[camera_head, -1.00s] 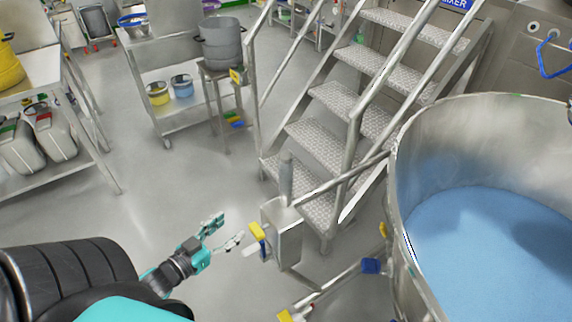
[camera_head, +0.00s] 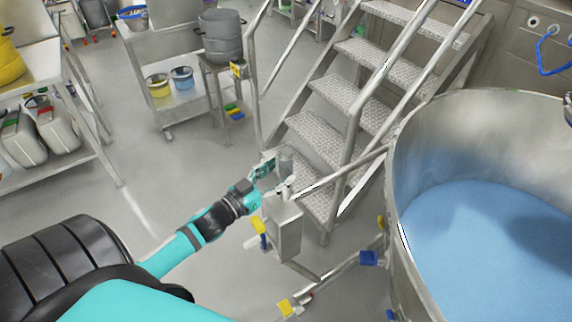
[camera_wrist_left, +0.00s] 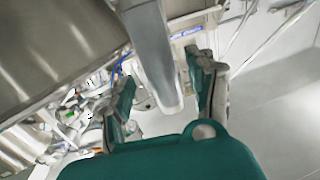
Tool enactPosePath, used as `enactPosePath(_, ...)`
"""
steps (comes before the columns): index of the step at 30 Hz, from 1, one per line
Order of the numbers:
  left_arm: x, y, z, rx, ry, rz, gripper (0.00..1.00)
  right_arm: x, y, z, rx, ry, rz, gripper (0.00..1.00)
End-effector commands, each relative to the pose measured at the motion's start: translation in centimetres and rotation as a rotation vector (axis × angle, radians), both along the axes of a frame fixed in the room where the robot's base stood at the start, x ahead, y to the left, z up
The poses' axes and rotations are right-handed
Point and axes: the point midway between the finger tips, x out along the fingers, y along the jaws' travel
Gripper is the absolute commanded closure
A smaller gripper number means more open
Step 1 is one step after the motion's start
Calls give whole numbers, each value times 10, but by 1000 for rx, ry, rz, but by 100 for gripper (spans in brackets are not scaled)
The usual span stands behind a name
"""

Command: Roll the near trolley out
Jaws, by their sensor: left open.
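The near trolley appears to be the steel frame (camera_head: 330,283) carrying a big round steel bowl (camera_head: 425,145) of blue powder at the right. A grey box (camera_head: 287,228) with a short upright post on top stands at its left end. In the left wrist view the post (camera_wrist_left: 153,50) stands between the two spread fingers of my left gripper (camera_wrist_left: 163,75). I cannot tell whether either finger touches it. My right gripper is out of view.
Metal steps (camera_head: 335,135) with handrails stand close behind the post. A shelf trolley (camera_head: 180,118) with yellow and blue tubs is at the back left. A bench (camera_head: 60,150) with canisters is at the left.

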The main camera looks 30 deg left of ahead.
Motion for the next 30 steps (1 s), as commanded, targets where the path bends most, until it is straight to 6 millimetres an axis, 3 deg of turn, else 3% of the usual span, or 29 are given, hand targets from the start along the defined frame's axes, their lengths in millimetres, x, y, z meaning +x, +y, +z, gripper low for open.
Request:
enactPosePath(6,27,-5,0,0,0,1,42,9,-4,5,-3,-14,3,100)
enactPosePath(17,32,-6,-1,-1,1,1,42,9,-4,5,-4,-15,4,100)
enactPosePath(30,32,-7,0,-1,1,0,97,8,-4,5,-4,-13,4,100)
